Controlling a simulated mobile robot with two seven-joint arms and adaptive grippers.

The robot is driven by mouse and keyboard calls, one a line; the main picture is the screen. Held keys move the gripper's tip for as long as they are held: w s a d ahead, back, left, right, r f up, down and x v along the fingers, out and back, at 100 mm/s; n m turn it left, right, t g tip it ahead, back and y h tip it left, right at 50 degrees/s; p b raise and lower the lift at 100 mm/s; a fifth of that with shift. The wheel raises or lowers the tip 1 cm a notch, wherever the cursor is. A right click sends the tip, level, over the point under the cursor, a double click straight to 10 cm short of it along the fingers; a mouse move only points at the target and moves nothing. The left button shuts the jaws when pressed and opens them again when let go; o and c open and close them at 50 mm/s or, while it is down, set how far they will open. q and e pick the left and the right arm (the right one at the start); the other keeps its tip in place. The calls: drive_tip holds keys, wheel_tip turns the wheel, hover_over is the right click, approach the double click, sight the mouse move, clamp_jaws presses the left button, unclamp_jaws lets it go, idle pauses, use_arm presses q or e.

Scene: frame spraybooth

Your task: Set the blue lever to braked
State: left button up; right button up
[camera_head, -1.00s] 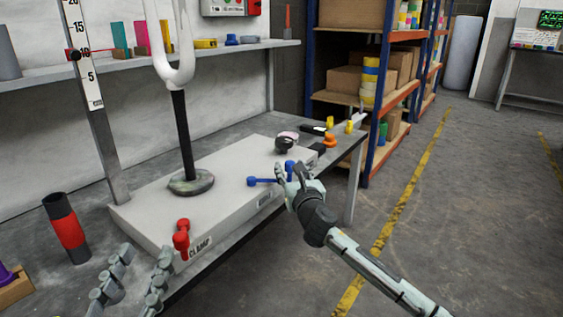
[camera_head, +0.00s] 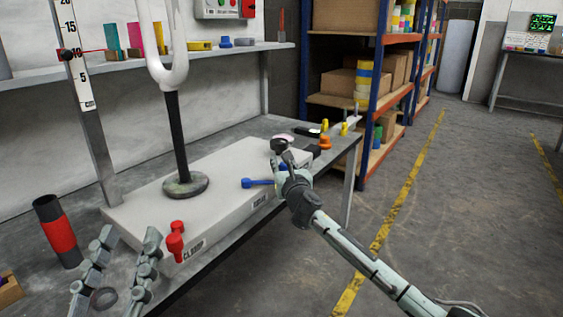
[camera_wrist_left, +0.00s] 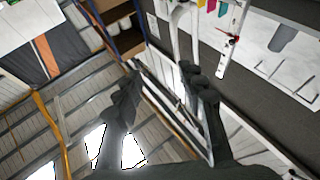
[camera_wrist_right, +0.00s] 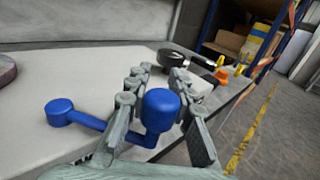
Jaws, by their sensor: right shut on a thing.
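The blue lever (camera_head: 254,183) is on the front right of the pale grey base box. Its round pivot and part of its arm show in the head view; its handle end is hidden by my right gripper (camera_head: 287,166). In the right wrist view the upright blue knob (camera_wrist_right: 161,110) stands between the fingers of my right gripper (camera_wrist_right: 155,95), which is shut on it. The lever's arm runs from the knob left to the pivot (camera_wrist_right: 60,112). My left gripper (camera_head: 124,245) is open and empty in front of the table's near left; its fingers also show in the left wrist view (camera_wrist_left: 165,85).
A red lever (camera_head: 176,240) beside a CLAMP label is on the same base box (camera_head: 215,180). A dark post with a white fork stands on the box. A black and red cylinder (camera_head: 58,232) is at left. Small black, orange and yellow items lie behind my right gripper.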

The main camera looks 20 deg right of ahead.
sight(282, 169)
clamp_jaws()
drive_tip(key=shift+s, duration=0.15)
drive_tip(key=s+m+h+p, duration=0.1)
drive_tip(key=h, duration=0.1)
drive_tip(key=s+m+g+h+p, duration=0.1)
drive_tip(key=h, duration=0.1)
drive_tip(key=s+m+h, duration=0.1)
drive_tip(key=m+h, duration=0.1)
drive_tip(key=shift+s+a+r+g+p, duration=0.1)
drive_tip(key=shift+s+a+g+p, duration=0.2)
drive_tip(key=shift+a+p, duration=0.1)
use_arm(q)
drive_tip(key=w+a+f+g+y, duration=0.1)
drive_tip(key=a+f+g+y, duration=0.25)
drive_tip(key=f, duration=0.45)
drive_tip(key=a+f+g+y, duration=0.25)
drive_tip(key=f+g, duration=0.25)
drive_tip(key=f, duration=0.3)
drive_tip(key=d+r+t+h+b, duration=0.1)
drive_tip(key=d+r+t+h, duration=0.3)
drive_tip(key=r, duration=0.6)
drive_tip(key=shift+t, duration=0.65)
use_arm(e)
drive_tip(key=s+a+m+g+h, duration=0.4)
drive_tip(key=s+m+g+h, duration=0.1)
drive_tip(key=m+g+h, duration=0.3)
drive_tip(key=shift+s+a+m+g+h, duration=0.15)
drive_tip(key=shift+s+m+g+h, duration=0.25)
drive_tip(key=shift+g, duration=0.4)
